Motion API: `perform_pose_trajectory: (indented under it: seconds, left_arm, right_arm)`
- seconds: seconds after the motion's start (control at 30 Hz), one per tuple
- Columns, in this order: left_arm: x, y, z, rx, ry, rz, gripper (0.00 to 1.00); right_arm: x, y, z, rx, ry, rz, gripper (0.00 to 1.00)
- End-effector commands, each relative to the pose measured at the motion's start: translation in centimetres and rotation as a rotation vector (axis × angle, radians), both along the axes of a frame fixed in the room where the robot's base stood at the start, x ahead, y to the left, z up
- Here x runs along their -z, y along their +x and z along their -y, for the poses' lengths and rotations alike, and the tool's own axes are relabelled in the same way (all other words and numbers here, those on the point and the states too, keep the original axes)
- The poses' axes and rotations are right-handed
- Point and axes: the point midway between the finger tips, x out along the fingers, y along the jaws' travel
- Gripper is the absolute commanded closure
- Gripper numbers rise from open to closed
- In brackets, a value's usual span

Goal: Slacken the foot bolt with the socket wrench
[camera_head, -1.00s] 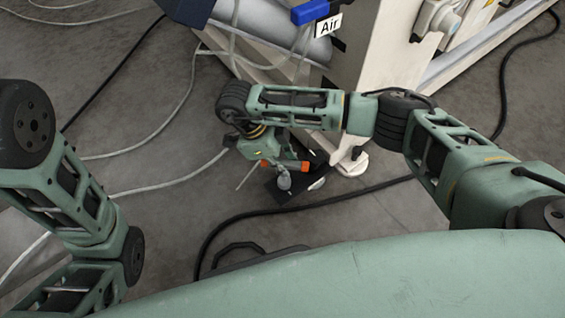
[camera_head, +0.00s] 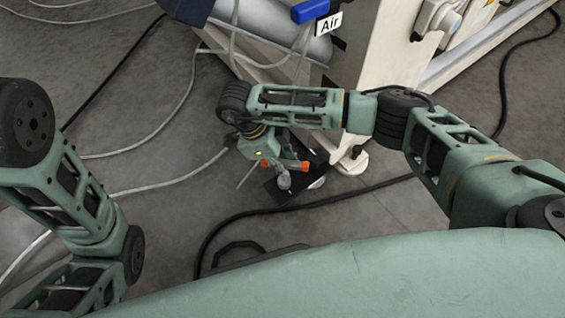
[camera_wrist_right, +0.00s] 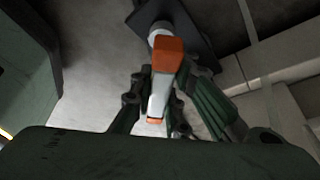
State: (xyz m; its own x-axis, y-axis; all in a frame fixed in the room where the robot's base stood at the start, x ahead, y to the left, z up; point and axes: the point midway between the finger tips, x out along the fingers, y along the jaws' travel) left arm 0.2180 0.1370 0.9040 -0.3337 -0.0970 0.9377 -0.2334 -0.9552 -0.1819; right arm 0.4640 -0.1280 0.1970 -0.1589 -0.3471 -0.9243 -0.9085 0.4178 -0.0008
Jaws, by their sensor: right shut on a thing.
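The socket wrench (camera_wrist_right: 162,92) has a pale grey handle with orange parts. In the right wrist view it lies between the fingers of my right gripper (camera_wrist_right: 152,105), which is shut on it. Its orange end reaches over a pale round piece (camera_wrist_right: 158,32) on a dark foot plate (camera_wrist_right: 188,22). In the head view my right gripper (camera_head: 287,160) is low beside the machine's corner, above the black foot plate (camera_head: 300,190). A grey round piece (camera_head: 284,182) shows there; I cannot tell whether it is the socket or the foot bolt. My left gripper is out of view.
The cream machine frame (camera_head: 372,85) with an "Air" label (camera_head: 328,25) and blue handle (camera_head: 310,10) rises just behind. A levelling foot (camera_head: 354,163) stands right of the plate. A black cable (camera_head: 245,215) and pale hoses (camera_head: 170,187) lie on the grey floor.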

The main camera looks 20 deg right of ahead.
Motion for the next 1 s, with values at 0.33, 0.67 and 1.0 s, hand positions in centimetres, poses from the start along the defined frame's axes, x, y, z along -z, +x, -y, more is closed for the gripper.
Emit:
perform_pose_trajectory:
  seconds: [0.33, 0.67, 1.0]
  left_arm:
    - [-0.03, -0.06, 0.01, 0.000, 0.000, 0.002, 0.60]
    - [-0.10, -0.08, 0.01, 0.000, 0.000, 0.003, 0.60]
    - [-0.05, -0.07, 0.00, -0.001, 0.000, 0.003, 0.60]
  right_arm:
    - [0.09, -0.07, -0.01, -0.205, -0.001, 0.001, 1.00]
    - [-0.01, -0.18, 0.02, -0.399, -0.002, 0.001, 1.00]
    - [-0.06, -0.25, -0.06, -0.548, -0.002, 0.004, 1.00]
